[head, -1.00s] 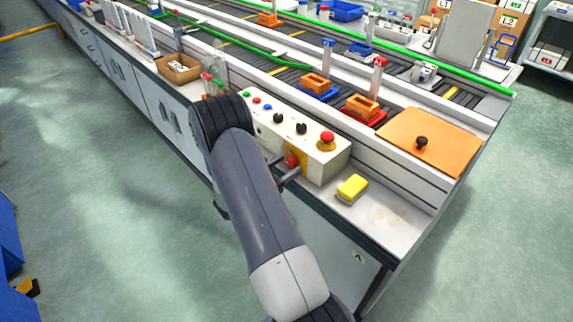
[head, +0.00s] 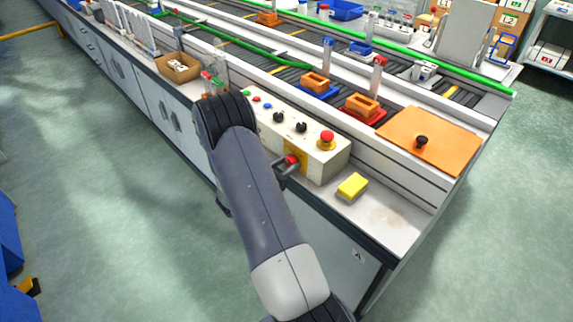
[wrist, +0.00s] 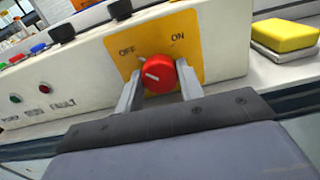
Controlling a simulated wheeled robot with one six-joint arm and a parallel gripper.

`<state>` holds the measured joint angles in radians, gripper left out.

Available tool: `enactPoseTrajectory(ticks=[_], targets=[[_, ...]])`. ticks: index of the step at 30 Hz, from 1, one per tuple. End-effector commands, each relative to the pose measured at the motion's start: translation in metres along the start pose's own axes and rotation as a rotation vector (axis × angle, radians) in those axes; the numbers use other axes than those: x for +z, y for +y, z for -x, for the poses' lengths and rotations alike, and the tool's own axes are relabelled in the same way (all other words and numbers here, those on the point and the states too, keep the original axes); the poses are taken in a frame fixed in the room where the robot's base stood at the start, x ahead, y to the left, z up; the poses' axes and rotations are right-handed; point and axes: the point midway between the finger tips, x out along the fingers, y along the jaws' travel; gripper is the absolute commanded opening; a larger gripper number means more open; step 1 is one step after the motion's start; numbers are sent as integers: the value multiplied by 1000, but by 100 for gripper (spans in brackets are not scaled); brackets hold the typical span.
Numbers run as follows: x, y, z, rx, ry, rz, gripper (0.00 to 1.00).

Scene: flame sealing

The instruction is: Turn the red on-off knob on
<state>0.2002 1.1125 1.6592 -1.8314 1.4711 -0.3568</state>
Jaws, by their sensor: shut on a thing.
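The red on-off knob (wrist: 158,73) sits on a yellow plate (wrist: 203,62) with OFF printed at its left and ON at its right. A white line on the knob lies left of its middle, on the OFF side. My gripper (wrist: 160,78) is shut on the knob, one finger on each side. In the head view the knob (head: 292,159) shows on the front of the white control box (head: 322,164), with my gripper (head: 287,167) at it. My arm hides part of the box's left end.
A red mushroom button (head: 326,138) and black knobs (head: 301,127) are on the box top. A yellow sponge (head: 352,186) lies on the counter right of the box. The counter at front right is mostly bare.

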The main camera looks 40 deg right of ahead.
Motion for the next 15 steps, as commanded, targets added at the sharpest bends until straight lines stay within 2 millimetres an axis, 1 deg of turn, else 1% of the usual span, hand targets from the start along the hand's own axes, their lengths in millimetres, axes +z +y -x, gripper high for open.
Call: enactPoseTrajectory(ticks=[8,15], targets=[[-3,0,0,0,0,-47,13],[-6,0,0,0,-2,-195,13]])
